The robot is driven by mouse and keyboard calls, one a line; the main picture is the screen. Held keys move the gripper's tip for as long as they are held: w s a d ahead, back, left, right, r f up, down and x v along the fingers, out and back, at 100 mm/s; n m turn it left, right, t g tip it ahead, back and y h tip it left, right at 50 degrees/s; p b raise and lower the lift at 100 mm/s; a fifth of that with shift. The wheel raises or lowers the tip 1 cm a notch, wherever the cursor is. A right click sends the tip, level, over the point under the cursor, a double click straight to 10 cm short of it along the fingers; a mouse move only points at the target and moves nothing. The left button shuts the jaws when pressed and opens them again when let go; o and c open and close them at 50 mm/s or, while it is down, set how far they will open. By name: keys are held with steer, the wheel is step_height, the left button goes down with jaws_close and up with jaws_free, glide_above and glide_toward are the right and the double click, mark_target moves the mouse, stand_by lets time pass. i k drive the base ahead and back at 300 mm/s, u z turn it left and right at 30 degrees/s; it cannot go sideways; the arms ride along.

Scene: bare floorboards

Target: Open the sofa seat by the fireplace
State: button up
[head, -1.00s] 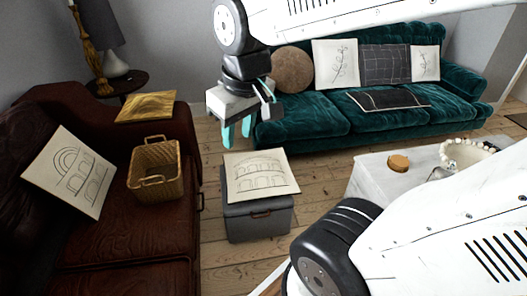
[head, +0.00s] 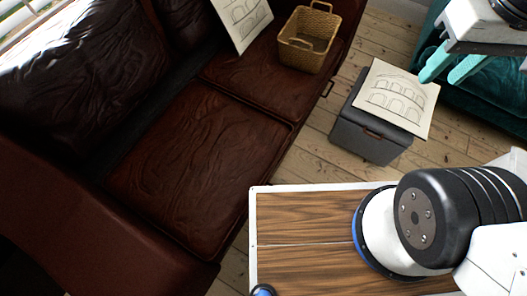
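The brown leather sofa (head: 180,165) fills the left and middle of the view. It has a near seat (head: 195,160) and a far seat (head: 255,75), both lying flat. A small dark handle (head: 328,88) shows at the front edge of the far seat. My gripper (head: 439,81) is at the upper right, in the air near the grey box, apart from the sofa. Its teal fingers are spread and empty. No fireplace is in view.
A teal sofa (head: 495,100) is at the right edge. Bare floorboards (head: 320,140) lie between the brown sofa and the box.

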mark_target(191, 176)
steer(key=u, duration=0.5)
steer(key=k, duration=0.35)
steer(key=u, duration=0.45)
